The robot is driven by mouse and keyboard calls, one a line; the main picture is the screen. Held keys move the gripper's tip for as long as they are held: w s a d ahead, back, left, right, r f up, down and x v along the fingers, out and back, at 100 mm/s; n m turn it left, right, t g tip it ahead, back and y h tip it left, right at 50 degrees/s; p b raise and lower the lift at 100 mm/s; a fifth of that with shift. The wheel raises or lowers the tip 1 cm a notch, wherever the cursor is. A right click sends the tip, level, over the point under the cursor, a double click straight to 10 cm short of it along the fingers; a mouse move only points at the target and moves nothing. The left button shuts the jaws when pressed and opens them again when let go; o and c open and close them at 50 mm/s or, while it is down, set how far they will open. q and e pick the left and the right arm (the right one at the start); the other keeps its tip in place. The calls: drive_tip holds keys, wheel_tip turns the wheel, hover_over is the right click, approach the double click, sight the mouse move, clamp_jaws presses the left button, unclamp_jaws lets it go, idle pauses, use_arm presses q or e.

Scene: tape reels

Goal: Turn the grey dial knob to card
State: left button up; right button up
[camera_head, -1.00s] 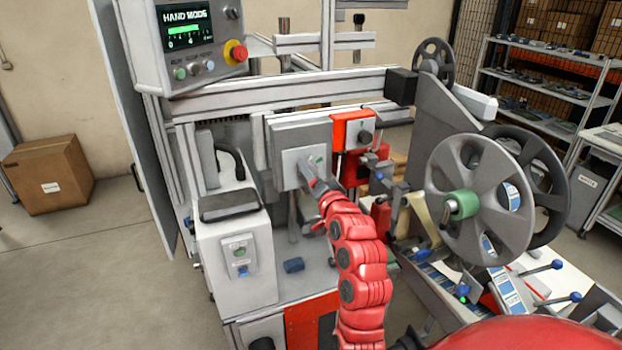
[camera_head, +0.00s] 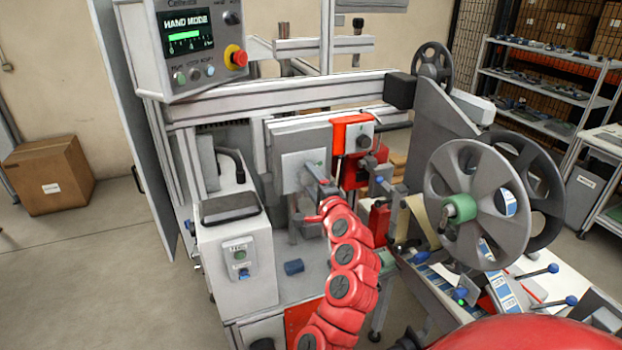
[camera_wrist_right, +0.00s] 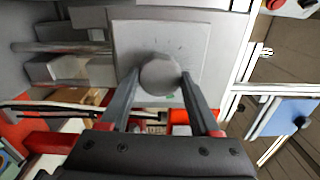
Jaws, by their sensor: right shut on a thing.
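The grey dial knob (camera_wrist_right: 160,75) is round and sits on a pale square plate (camera_wrist_right: 200,40) with faint marks around it, too small to read. A small green mark shows on the plate beside the knob. In the wrist view my right gripper (camera_wrist_right: 158,76) has one finger on each side of the knob and is shut on it. In the head view the right gripper (camera_head: 318,176) reaches the pale plate (camera_head: 292,172) on the machine's grey box, and it hides most of the knob. My left gripper is in neither view.
A red bracket with a black knob (camera_head: 364,141) is just right of the grey box. A large grey reel (camera_head: 480,180) stands further right. A control panel (camera_head: 198,45) hangs upper left. A small blue piece (camera_head: 293,267) lies on the machine bed below.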

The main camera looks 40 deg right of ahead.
idle(0.3)
drive_tip(key=shift+f, duration=0.1)
drive_tip(key=o, duration=1.4)
drive_tip(key=p+v, duration=1.1)
drive_tip(key=v, duration=0.6)
drive_tip(key=shift+s+a, duration=0.15)
drive_tip(key=shift+s, duration=0.05)
